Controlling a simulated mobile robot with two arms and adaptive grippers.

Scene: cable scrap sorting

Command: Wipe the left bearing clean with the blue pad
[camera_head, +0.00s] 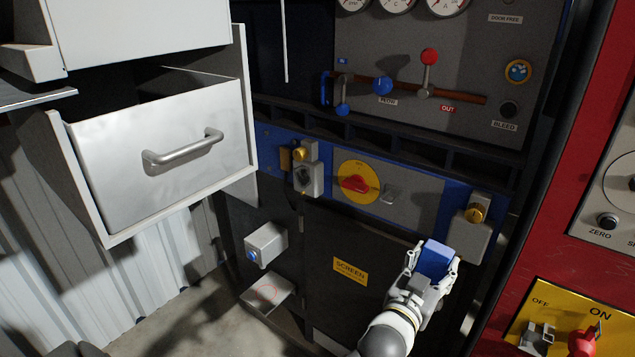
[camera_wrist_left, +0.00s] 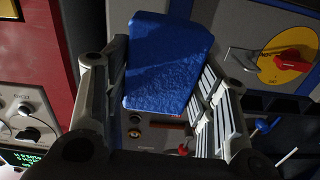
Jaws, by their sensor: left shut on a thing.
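My left gripper (camera_head: 433,268) is shut on the blue pad (camera_head: 436,257), in front of the dark screen door at the lower right of the head view. In the left wrist view the pad (camera_wrist_left: 166,62) is a blue block with a rough face, between the gripper's fingers (camera_wrist_left: 165,85). A grey block with a yellow cap (camera_head: 309,180), on the left of the blue rail, looks like the left bearing. A similar block (camera_head: 472,235) is at the rail's right end, close to the pad. My left gripper is well right of and below the left block. My right gripper is not in view.
A red rotary switch on a yellow disc (camera_head: 357,183) lies between the two blocks. An open white drawer (camera_head: 160,150) juts out at the left. A grey box (camera_head: 266,245) sticks out lower left. A red cabinet (camera_head: 575,180) stands at the right.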

